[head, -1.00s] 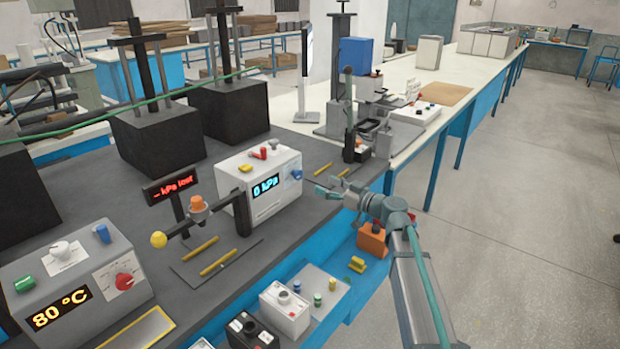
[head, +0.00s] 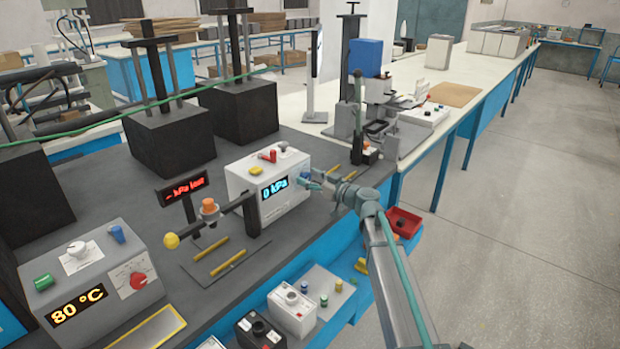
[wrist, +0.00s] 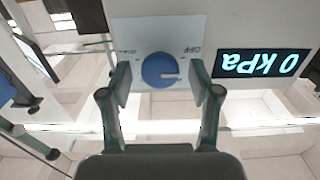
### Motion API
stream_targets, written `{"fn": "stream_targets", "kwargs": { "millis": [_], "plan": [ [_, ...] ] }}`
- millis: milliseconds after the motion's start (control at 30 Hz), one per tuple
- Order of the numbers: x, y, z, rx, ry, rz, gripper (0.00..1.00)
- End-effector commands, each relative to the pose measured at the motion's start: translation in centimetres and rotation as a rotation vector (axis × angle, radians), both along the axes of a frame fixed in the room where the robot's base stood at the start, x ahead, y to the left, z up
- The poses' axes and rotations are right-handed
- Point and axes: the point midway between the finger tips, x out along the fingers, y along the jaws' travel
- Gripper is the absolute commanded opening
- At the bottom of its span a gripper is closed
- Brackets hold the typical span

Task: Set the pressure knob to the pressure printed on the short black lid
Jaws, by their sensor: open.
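The pressure unit (head: 235,182) is a pale box with a blue "0 kPa" display (head: 275,188), seen upside down in the wrist view (wrist: 258,64). My gripper (head: 308,181) is at the unit's right side and largely hides the knob in the head view. The wrist view shows my gripper (wrist: 160,88) open, one finger on each side of the knob, with gaps between.
A grey unit reading 80 °C (head: 95,280) stands at left. An arm with a yellow ball (head: 171,240) reaches out before the pressure unit. A white box (head: 292,310) and a red tray (head: 404,221) are at the front. Tall black blocks (head: 170,140) stand behind.

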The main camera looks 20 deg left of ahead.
Motion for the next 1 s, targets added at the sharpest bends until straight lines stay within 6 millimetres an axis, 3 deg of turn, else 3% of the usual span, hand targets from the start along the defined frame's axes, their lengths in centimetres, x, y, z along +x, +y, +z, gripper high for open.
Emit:
{"fn": "stream_targets", "kwargs": {
  "millis": [133,500,1000],
  "plan": [
    [-0.03,-0.01,-0.02,0.000,0.000,0.000,0.62],
    [-0.03,-0.02,-0.01,0.000,0.000,0.000,0.04],
    [0.01,-0.06,-0.44,0.045,0.126,0.000,0.04]
  ]
}}
